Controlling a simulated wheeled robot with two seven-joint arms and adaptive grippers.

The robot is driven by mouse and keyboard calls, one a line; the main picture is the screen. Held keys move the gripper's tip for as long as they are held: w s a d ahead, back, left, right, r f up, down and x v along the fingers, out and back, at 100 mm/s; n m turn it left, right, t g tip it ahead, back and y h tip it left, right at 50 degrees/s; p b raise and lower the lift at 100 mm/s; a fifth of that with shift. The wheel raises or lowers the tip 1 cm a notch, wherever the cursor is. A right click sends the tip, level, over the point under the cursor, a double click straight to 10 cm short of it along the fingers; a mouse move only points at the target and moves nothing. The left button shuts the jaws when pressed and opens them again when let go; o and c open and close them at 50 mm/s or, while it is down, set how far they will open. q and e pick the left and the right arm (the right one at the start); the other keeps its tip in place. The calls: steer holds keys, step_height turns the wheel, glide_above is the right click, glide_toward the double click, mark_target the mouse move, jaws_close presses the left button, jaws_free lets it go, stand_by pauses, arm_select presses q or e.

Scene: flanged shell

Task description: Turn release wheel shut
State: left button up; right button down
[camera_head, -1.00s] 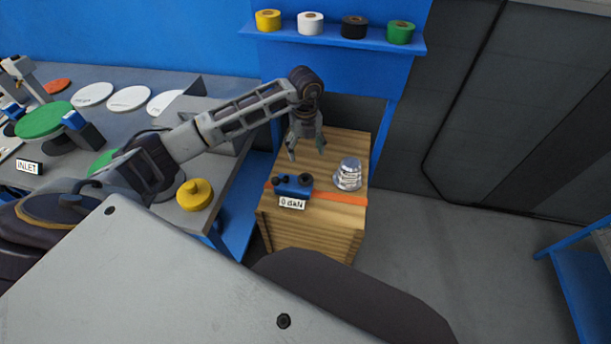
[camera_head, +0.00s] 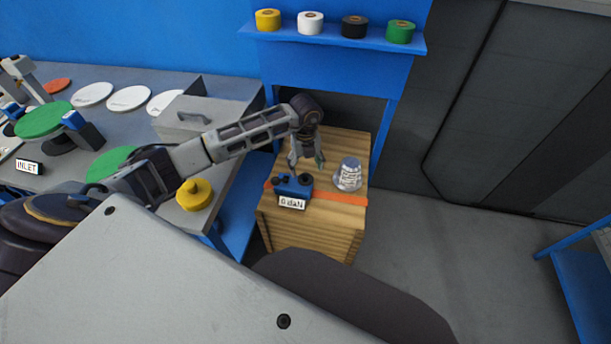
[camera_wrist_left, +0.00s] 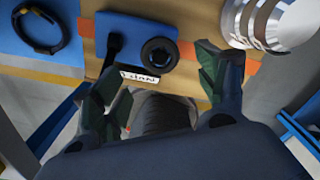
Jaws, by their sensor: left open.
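A small blue device (camera_head: 289,191) with a "0 daN" label sits on the wooden crate, over an orange strap. It carries a black round wheel (camera_head: 305,179), which shows clearly in the left wrist view (camera_wrist_left: 159,55), and a black lever (camera_wrist_left: 113,47) beside it. My left gripper (camera_head: 306,162) points down just behind the device, above the crate. In the left wrist view its fingers (camera_wrist_left: 160,92) are spread apart and empty, with the wheel between and beyond the tips, not gripped. My right gripper is not in view.
A silver shell (camera_head: 349,175) stands on the wooden crate (camera_head: 310,236), right of the device. A grey bench (camera_head: 232,92) with a yellow knobbed part (camera_head: 195,194) is at the left. A blue shelf (camera_head: 340,38) holds tape rolls.

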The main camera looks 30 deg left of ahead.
mark_target(305, 178)
arm_select(q)
steer(key=shift+f, duration=2.9)
steer(key=shift+c, duration=0.2)
steer(key=c, duration=1)
